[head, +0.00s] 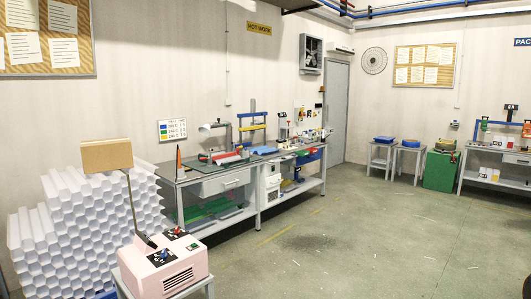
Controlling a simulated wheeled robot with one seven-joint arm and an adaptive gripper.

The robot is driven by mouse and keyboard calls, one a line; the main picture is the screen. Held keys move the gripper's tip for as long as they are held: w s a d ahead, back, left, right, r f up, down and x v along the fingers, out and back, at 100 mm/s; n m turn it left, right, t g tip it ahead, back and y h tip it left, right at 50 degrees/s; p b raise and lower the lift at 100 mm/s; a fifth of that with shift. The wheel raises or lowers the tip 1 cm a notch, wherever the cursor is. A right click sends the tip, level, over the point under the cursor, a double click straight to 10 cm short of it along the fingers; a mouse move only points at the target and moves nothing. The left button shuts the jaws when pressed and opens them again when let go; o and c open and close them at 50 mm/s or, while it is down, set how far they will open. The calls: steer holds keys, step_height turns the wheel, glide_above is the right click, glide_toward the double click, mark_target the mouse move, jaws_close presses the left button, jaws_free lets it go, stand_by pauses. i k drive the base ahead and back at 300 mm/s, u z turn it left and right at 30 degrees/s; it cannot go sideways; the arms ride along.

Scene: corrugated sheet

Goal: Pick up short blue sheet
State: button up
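A small flat blue piece (265,150) lies on the long grey workbench (195,176) along the left wall. It may be the short blue sheet, but it is too small to tell. Another blue item (383,139) lies on a stool at the back. Green strips (205,210) lie on the bench's lower shelf. My gripper is not in this view.
White honeycomb blocks (85,225) and a pink machine (163,264) on a stand fill the near left. A green cabinet (441,170) and another bench (500,150) stand at the back right. The grey floor (350,240) is open, with small white scraps.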

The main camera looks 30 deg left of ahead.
mark_target(265, 150)
steer(key=u, duration=0.25)
steer(key=i, duration=2.05)
steer(key=u, duration=0.5)
steer(key=i, duration=2.1)
steer(key=u, duration=0.55)
steer(key=i, duration=3.5)
steer(key=u, duration=0.05)
